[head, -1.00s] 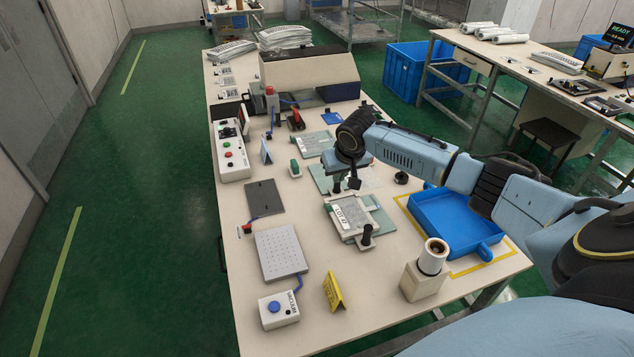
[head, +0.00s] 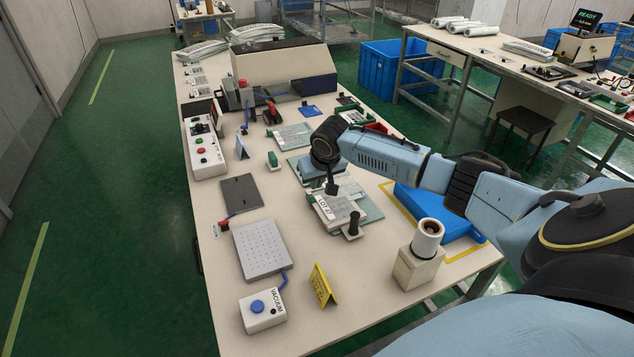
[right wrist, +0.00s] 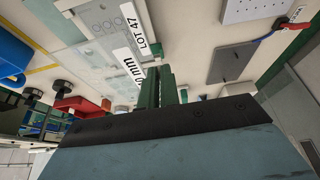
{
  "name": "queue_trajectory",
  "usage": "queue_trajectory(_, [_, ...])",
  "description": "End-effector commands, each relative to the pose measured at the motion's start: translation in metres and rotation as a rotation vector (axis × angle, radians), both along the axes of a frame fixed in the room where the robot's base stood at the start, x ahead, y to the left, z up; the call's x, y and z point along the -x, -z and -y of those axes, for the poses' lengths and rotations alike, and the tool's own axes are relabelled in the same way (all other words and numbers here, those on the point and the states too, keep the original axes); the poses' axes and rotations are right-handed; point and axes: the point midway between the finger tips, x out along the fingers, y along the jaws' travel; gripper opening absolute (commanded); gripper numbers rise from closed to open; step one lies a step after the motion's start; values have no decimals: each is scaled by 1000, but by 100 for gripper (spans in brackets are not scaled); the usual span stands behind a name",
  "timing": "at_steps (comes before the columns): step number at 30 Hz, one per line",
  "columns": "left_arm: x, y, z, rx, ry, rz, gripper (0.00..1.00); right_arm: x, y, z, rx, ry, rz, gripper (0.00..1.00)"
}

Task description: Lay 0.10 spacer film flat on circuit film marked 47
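The circuit film (head: 338,208) lies near the middle of the bench, on a pale fixture with a black knob. In the right wrist view its white LOT 47 label (right wrist: 143,40) reads clearly. Beside that, a second label (right wrist: 125,63) ending in "0 mm" marks what looks like the spacer film; its first digits and most of its outline are hidden or too faint to see. My right gripper (head: 331,188) points down at the far edge of the circuit film. Its green-padded fingers (right wrist: 163,87) are close together beside the mm label; whether they pinch film is unclear. My left gripper is out of view.
A blue tray (head: 440,212) stands right of the fixture. A pale block with a cup (head: 417,262) and a yellow sign (head: 322,286) stand nearer. A perforated plate (head: 262,248) and dark plate (head: 241,193) lie left. Bare bench separates these from the fixture.

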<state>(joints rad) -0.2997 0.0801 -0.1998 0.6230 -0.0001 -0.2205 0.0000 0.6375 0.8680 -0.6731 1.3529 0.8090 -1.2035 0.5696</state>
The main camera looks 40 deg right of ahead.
Motion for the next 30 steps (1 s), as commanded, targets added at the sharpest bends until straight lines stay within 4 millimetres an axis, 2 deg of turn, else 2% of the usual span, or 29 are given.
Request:
queue_trajectory(8, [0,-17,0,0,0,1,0,3,-4,-1,1,0,2,0])
queue_trajectory(18, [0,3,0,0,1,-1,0,3,36,-1,1,0,2,0])
queue_trajectory(30, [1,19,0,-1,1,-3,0,3,71,-1,1,0,3,0])
